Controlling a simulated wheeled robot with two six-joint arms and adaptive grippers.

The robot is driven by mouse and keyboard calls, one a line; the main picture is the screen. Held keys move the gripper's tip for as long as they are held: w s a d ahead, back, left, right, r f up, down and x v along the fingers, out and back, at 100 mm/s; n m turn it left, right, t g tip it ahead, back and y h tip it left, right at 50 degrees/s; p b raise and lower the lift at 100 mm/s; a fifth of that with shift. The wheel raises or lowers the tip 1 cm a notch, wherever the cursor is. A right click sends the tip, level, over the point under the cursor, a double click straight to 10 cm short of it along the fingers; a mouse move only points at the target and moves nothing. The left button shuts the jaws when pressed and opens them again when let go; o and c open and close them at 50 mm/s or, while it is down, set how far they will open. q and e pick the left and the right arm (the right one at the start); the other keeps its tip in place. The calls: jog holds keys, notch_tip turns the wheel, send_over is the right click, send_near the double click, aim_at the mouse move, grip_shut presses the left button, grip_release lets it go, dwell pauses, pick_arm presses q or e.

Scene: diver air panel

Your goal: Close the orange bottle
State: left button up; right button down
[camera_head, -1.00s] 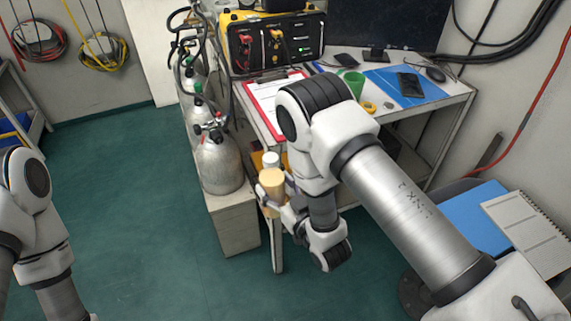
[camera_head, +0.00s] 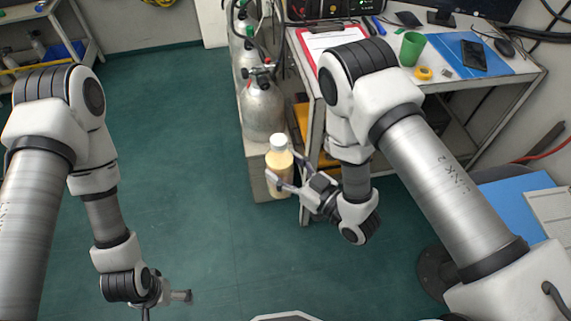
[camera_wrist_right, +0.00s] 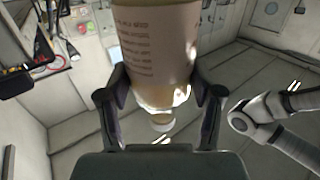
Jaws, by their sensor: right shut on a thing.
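The bottle (camera_head: 279,178) has pale orange contents and a white cap (camera_head: 278,142) on top. It stands upright in the air in front of the white cabinet. My right gripper (camera_head: 283,183) is shut on the bottle's body, with one finger on each side. In the right wrist view the bottle (camera_wrist_right: 155,45) fills the top middle, with printed text on its label, between the fingers of the right gripper (camera_wrist_right: 163,93). Whether the cap is tight cannot be told. My left gripper (camera_head: 178,296) is low at the left, empty and apart from the bottle; its finger opening is unclear.
Silver air cylinders (camera_head: 263,110) stand on the cabinet (camera_head: 262,180) behind the bottle. The desk (camera_head: 480,85) at the right holds a clipboard (camera_head: 325,38), a green cup (camera_head: 411,48) and a yellow tape roll (camera_head: 424,73). Green floor between my arms is clear.

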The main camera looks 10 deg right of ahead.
jog(key=shift+r, duration=0.1)
jog(key=w+d+r+m+t+h, duration=0.2)
jog(key=w+d+m+t+h, duration=0.2)
jog(key=w+d+m+h, duration=0.4)
jog(key=w+d+h, duration=0.2)
jog(key=d+h, duration=0.1)
jog(key=d, duration=0.3)
jog(key=shift+w+d+h, duration=0.2)
jog(key=shift+w+h, duration=0.1)
jog(key=shift+w, duration=0.05)
